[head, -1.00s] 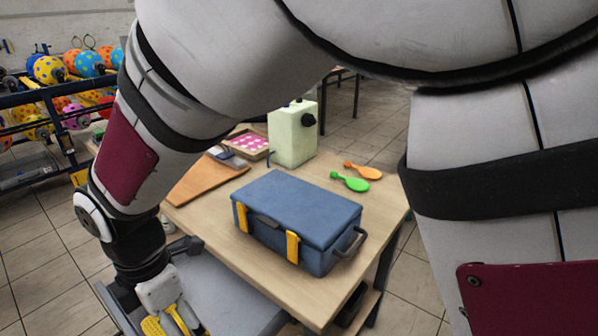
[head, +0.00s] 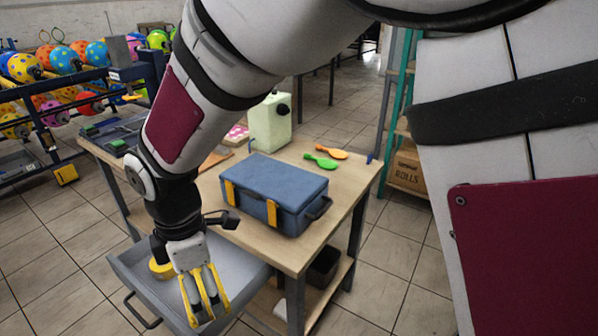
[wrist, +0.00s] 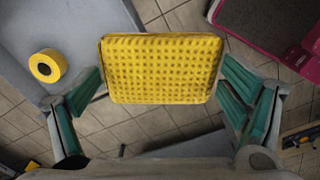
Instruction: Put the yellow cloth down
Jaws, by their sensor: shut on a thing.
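The yellow cloth (wrist: 160,68) is a thick, waffle-textured rectangle in the wrist view. It lies between the green-padded fingers of my gripper (head: 207,312), which is shut on it. In the head view, my gripper points downward at the front left of the table, in front of the open grey drawer (head: 240,262). Only yellow strips show around the fingers there, so most of the cloth is hidden. In the wrist view, the cloth hangs over the tiled floor, its upper left corner overlapping the drawer's edge.
A yellow tape roll (wrist: 47,66) lies in the drawer. A blue toolbox (head: 275,190) stands on the wooden table (head: 345,192), with a pale green canister (head: 270,124) and green and orange paddles behind. A balloon rack (head: 45,120) is at the left.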

